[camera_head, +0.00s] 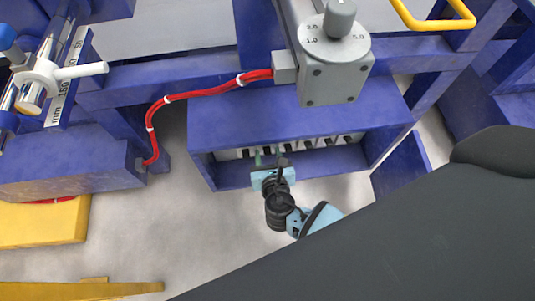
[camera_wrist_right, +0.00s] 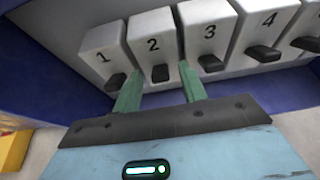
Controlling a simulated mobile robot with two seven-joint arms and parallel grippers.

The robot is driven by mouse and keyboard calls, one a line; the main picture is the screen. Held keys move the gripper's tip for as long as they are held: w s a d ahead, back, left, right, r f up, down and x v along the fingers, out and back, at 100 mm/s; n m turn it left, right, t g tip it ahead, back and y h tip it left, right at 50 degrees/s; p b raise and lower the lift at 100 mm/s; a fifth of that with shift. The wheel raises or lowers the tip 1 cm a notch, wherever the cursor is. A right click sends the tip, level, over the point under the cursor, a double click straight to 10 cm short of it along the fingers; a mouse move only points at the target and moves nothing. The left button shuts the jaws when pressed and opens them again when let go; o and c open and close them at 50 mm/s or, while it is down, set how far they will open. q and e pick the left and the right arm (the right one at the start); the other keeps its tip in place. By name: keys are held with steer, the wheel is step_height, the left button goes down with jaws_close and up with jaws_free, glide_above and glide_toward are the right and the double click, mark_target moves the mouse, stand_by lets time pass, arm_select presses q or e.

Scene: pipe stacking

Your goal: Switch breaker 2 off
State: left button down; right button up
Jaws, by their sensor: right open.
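Breaker 2 (camera_wrist_right: 152,42) is a white block with a black lever (camera_wrist_right: 160,73) at its lower end, in a row of numbered breakers. My right gripper (camera_wrist_right: 160,71) is open, with one green finger on each side of that lever; I cannot tell whether they touch it. In the head view my right gripper (camera_head: 267,160) reaches up to the breaker row from below, partly hiding it. The lever of breaker 2 looks about level with its neighbours, and its on or off position is unclear. My left gripper is not in view.
Breaker 1 (camera_wrist_right: 103,50) and breaker 3 (camera_wrist_right: 208,33) stand close on either side. The breakers sit inside a blue housing (camera_head: 285,108) with a lower ledge. A red cable (camera_head: 198,93) runs to its left. A grey dial box (camera_head: 335,70) sits above.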

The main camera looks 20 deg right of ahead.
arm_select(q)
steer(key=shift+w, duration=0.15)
arm_select(e)
steer(key=shift+w, duration=0.15)
steer(key=shift+c, duration=0.4)
